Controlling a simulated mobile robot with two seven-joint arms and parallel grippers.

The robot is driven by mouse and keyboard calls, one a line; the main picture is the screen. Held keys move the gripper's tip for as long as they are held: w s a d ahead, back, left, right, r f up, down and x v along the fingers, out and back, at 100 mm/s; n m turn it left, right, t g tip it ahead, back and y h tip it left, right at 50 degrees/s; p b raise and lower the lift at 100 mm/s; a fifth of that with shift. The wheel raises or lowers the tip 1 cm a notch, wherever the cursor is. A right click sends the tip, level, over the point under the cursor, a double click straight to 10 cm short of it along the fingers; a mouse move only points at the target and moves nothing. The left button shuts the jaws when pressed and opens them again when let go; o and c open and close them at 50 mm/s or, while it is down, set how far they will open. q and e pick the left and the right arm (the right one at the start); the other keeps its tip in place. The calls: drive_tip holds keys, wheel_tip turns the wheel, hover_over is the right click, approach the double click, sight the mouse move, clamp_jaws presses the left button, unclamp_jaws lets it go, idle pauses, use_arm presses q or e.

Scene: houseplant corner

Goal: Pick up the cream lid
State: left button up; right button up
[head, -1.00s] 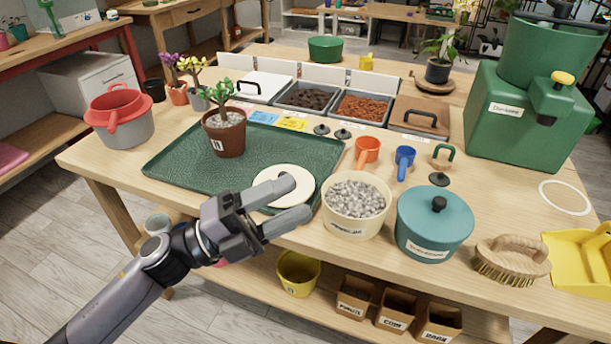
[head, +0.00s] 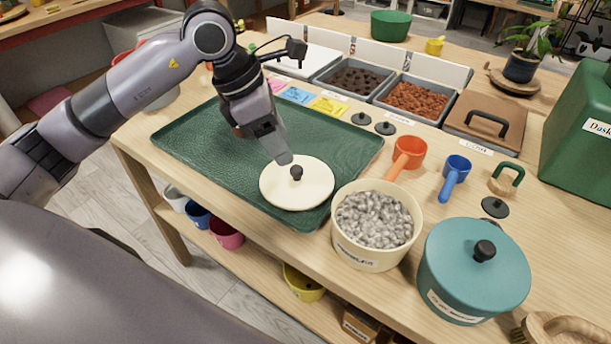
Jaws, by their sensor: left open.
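The cream lid (head: 300,192) is a round disc with a black knob (head: 296,172). It lies at the near right corner of the green tray (head: 205,150), left of a cream pot full of grey gravel (head: 374,222). My left gripper (head: 282,157) points down just behind and left of the knob. Its fingers are seen nearly edge-on and overlap the lid's far edge in the picture. It is open with nothing between its fingers; I cannot tell how high it is above the lid. My right gripper is not in view.
A teal lidded pot (head: 474,275) stands right of the gravel pot. Orange (head: 406,155) and blue (head: 454,175) scoops lie behind them. Soil bins (head: 352,80) line the back.

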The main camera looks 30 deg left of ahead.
sight(296, 168)
use_arm(q)
drive_tip(key=x, duration=0.6)
drive_tip(key=shift+d+f, duration=0.1)
clamp_jaws()
